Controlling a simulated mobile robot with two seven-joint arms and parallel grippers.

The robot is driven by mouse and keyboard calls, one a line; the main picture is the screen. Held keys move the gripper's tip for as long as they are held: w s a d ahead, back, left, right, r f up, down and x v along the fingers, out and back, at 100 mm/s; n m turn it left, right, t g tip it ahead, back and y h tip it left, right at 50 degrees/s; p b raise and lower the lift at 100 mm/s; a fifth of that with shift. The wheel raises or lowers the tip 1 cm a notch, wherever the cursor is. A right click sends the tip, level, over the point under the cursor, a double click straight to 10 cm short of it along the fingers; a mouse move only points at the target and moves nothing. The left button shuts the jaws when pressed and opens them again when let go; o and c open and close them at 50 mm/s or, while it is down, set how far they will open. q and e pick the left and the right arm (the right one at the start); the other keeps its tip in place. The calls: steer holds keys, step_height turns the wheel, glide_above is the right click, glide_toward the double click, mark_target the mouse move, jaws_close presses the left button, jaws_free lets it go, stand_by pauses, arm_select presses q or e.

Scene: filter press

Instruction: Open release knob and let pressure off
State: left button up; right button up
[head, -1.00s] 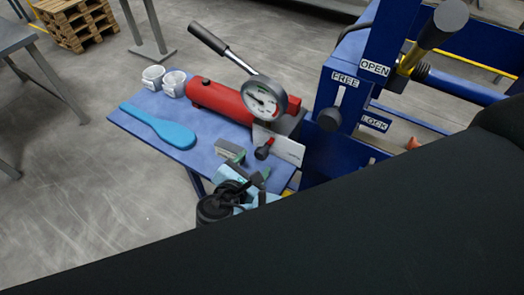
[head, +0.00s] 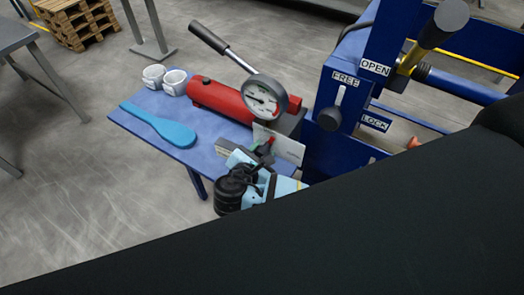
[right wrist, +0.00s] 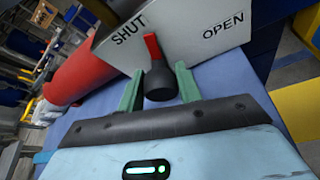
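The release knob (right wrist: 158,86) is black with a red pointer, in front of a white plate (right wrist: 185,38) marked SHUT and OPEN. The pointer tip is close to the word SHUT. In the right wrist view my right gripper (right wrist: 160,77) has its green fingers on either side of the knob, with narrow gaps showing; I see no clear grip on it. In the head view my right gripper (head: 256,158) is at the knob and partly hides it. The red pump (head: 222,100) carries a round gauge (head: 264,98) above the knob. My left gripper is not in view.
The blue press frame (head: 335,150) with a FREE/LOCK lever (head: 331,117) stands close on the right. My dark arm covers the lower part of the head view.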

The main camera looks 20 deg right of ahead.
steer(key=c, duration=0.4)
steer(key=shift+s+f+m+t, duration=0.1)
steer(key=shift+m+t, duration=0.2)
steer(key=shift+m, duration=0.3)
steer(key=shift+m+t+y, duration=0.4)
steer(key=shift+m+t, duration=0.3)
steer(key=shift+m, duration=0.3)
steer(key=o, duration=1)
steer(key=v, duration=0.7)
steer(key=shift+s+a, duration=0.25)
